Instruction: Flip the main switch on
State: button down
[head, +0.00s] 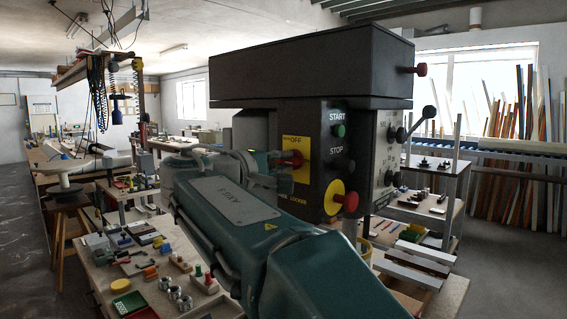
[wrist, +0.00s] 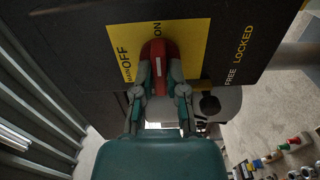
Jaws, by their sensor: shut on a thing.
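The main switch is a red handle (wrist: 158,56) with a white mark, on a yellow plate (wrist: 194,42) lettered OFF and ON. In the wrist view the handle stands roughly upright, its upper end close to the word ON. My gripper (wrist: 160,76) is shut on the handle, with one finger on each side. In the head view the yellow plate (head: 288,144) is on the left side of the dark machine housing. My gripper (head: 282,161) reaches it from the left, and the red handle is partly hidden behind the fingers.
A green START button (head: 339,130), a STOP button and a red emergency knob (head: 349,201) on a yellow disc are right of the switch. A black knob (wrist: 209,104) is close to my right finger in the wrist view. A cluttered bench (head: 152,292) stands below.

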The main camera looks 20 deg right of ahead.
jog(key=shift+f, duration=0.25)
jog(key=c, duration=0.7)
grip_release()
jog(key=shift+a, duration=0.15)
jog(key=shift+a+r, duration=0.1)
jog(key=shift+a, duration=0.05)
jog(key=shift+a, duration=0.1)
jog(key=shift+s+a, duration=0.1)
jog(key=shift+a, duration=0.15)
jog(key=v, duration=1.1)
jog(key=shift+a, duration=0.25)
